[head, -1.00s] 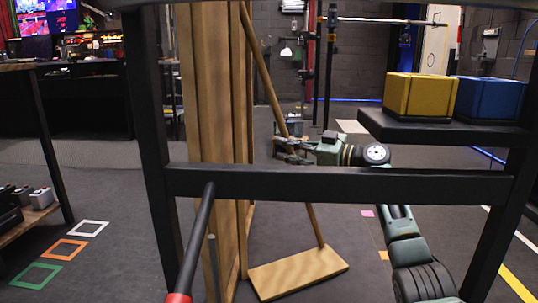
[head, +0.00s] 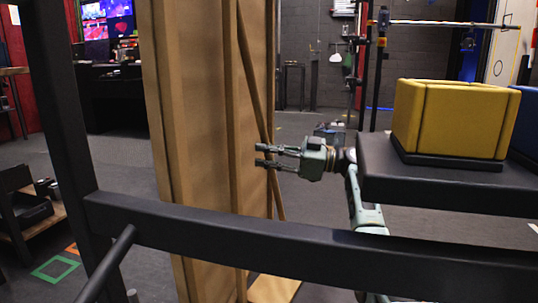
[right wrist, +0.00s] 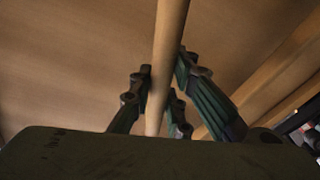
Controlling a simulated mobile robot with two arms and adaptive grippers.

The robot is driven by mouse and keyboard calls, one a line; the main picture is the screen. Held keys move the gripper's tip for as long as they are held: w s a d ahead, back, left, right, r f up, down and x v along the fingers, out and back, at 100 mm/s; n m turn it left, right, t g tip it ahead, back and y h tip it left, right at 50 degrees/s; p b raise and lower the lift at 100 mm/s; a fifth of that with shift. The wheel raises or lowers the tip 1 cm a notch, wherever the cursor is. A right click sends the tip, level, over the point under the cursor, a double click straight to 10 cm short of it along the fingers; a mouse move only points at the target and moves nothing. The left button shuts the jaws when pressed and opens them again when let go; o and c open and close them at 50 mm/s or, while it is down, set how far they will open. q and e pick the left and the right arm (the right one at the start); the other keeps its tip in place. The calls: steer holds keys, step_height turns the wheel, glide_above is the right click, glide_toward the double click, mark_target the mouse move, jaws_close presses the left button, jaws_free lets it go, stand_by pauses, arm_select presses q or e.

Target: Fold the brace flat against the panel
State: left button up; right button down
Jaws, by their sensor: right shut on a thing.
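The tall wooden panel (head: 196,120) stands upright left of centre in the head view. The brace (head: 254,90), a thin round wooden rod, slants down along its right side. Its lower end passes behind a dark crossbar. My right gripper (head: 262,155) comes in from the right and is shut on the brace around mid-height. In the right wrist view the brace (right wrist: 168,50) runs between the fingers (right wrist: 160,100), with a broad wooden surface behind it. Whether the brace touches the panel along its length I cannot tell. My left gripper is not in view.
A dark frame with a crossbar (head: 300,245) crosses the near view. A dark shelf (head: 420,188) at right bears a yellow bin (head: 450,115) and a blue bin (head: 526,125). A wooden foot board (head: 274,289) lies low by the panel. Open floor lies behind.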

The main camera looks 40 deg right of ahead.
steer(key=shift+w+a+r, duration=0.15)
steer(key=shift+w+a, duration=0.15)
steer(key=shift+w, duration=0.5)
steer(key=shift+a, duration=0.1)
steer(key=c, duration=1.7)
jaws_free()
steer(key=shift+w+a, duration=0.1)
steer(key=shift+w, duration=0.05)
steer(key=shift+o, duration=0.2)
steer(key=v, duration=1.2)
steer(key=shift+f, duration=0.35)
steer(key=shift+c, duration=0.5)
